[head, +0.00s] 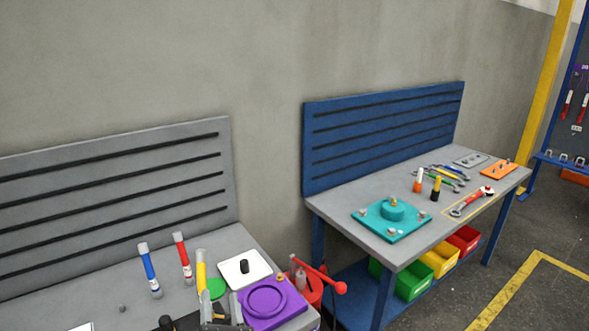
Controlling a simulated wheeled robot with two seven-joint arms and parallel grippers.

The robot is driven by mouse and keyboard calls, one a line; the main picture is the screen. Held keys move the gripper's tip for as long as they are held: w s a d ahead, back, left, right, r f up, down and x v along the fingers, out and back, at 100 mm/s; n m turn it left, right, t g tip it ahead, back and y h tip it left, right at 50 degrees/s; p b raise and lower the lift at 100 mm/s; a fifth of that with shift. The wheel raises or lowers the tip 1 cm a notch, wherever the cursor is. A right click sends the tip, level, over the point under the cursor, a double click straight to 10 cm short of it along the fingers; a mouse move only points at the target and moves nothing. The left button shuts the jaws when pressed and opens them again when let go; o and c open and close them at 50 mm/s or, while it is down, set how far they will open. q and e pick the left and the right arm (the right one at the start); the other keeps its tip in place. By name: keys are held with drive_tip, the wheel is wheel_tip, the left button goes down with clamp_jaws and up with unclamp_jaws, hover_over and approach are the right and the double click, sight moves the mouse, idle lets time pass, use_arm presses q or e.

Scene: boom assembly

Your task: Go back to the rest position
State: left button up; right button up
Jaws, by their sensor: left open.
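My left gripper (221,307) shows at the bottom of the head view, over the front right part of the grey bench (265,243). Its two fingers stand apart with nothing seen between them. A purple plate (285,308) with a raised ring lies just to the right of the fingers. I cannot tell whether the gripper touches any of these. My right gripper is not in view.
A blue tube (150,272), a red tube (183,262) and a white plate (238,269) with a black knob are on the grey bench. A red device (322,274) stands beyond its right end. A blue-framed bench (345,228) holds a teal fixture (391,218) and tools.

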use_arm(q)
drive_tip(key=s+d+r+m+h, duration=0.2)
drive_tip(key=s+d+m+h, duration=0.35)
drive_tip(key=m+h, duration=0.9)
drive_tip(key=s+d+f+m+g, duration=0.2)
drive_tip(key=s+f+m+g, duration=0.6)
drive_tip(key=m, duration=0.6)
drive_tip(key=s+a+f+m+g+y, duration=0.6)
drive_tip(key=s+a+f+g+y, duration=0.3)
drive_tip(key=s+a+f, duration=0.5)
wheel_tip(320, 180, down, 32)
drive_tip(key=a+b, duration=0.1)
drive_tip(key=s+a+f+g, duration=0.1)
drive_tip(key=s+f, duration=0.8)
drive_tip(key=s+a+f+g, duration=0.1)
drive_tip(key=s+a+f, duration=0.1)
drive_tip(key=s+f, duration=0.7)
drive_tip(key=shift+s+a+f+m+b, duration=0.25)
drive_tip(key=shift+s+f+m+b, duration=0.15)
drive_tip(key=shift+s, duration=0.25)
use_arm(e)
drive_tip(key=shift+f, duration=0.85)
